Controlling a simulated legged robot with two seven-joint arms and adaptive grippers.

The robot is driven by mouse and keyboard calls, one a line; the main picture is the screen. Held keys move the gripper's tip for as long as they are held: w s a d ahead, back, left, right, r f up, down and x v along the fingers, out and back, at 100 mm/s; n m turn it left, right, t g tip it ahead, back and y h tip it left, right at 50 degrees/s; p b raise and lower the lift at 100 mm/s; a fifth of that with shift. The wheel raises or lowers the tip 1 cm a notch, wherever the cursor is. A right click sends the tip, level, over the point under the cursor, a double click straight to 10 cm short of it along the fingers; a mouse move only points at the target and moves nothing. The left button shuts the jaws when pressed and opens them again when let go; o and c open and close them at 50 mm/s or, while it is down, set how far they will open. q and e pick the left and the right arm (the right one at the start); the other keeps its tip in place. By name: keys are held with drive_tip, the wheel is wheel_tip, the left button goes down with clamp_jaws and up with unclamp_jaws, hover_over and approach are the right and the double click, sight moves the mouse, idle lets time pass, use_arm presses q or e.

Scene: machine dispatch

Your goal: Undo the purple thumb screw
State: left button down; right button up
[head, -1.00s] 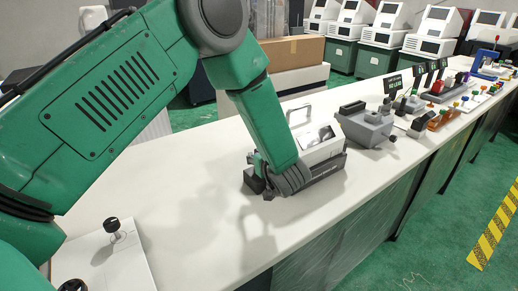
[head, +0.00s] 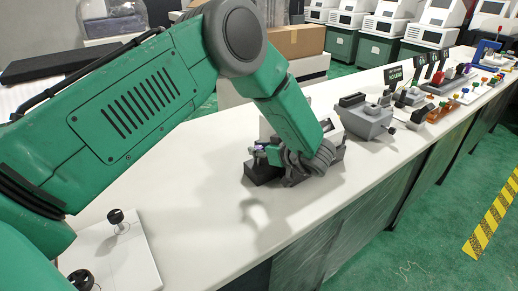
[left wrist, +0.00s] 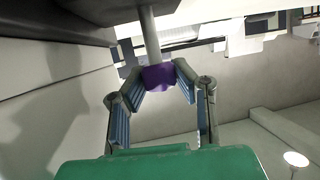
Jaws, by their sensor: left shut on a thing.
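The purple thumb screw (left wrist: 158,78) shows in the left wrist view at the end of a grey shaft, between the two fingertips. My left gripper (left wrist: 161,84) is shut on it, one finger on each side. In the head view, my left gripper (head: 262,151) is at the left end of a dark grey device (head: 262,174) on the white bench. The forearm and wrist hide much of the device, and only a small purple spot shows at the fingers. My right gripper is in neither view.
A grey machine (head: 366,118) stands to the right on the bench (head: 190,180), with several small coloured parts beyond it. A white plate with a black knob (head: 116,217) is at the near left. A cardboard box (head: 296,42) is behind. The bench middle is clear.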

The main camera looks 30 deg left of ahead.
use_arm(q)
drive_tip(key=c, duration=1.3)
unclamp_jaws()
drive_tip(key=shift+w+d, duration=0.1)
drive_tip(key=shift+o, duration=0.2)
drive_tip(key=v, duration=1.2)
drive_tip(key=shift+f, duration=0.1)
